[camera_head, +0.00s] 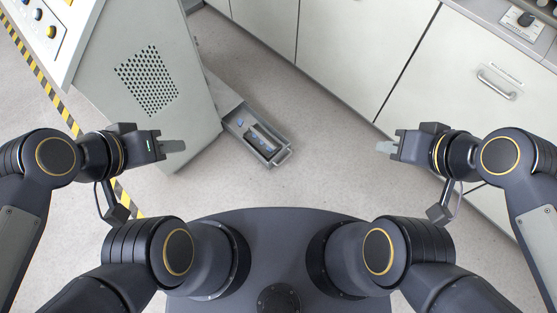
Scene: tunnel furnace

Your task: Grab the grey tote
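The grey tote (284,156) is a narrow, open-topped bin low near the floor, beside the grey machine cabinet. Its near end has a handle, and its far part is partly hidden by the cabinet. Dark and blue items lie inside it. My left gripper (176,146) is to the left of the tote, apart from it, in front of the cabinet. My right gripper (387,147) is to the right of the tote, well apart from it. Neither gripper appears to hold anything. The fingers overlap in this view, so their opening does not show.
The grey cabinet (190,85) with a perforated vent stands at the left. White cupboards (350,45) run along the back and right, with a handle (497,80) at the right. Yellow-black tape (62,107) marks the floor at the left. The floor right of the tote is clear.

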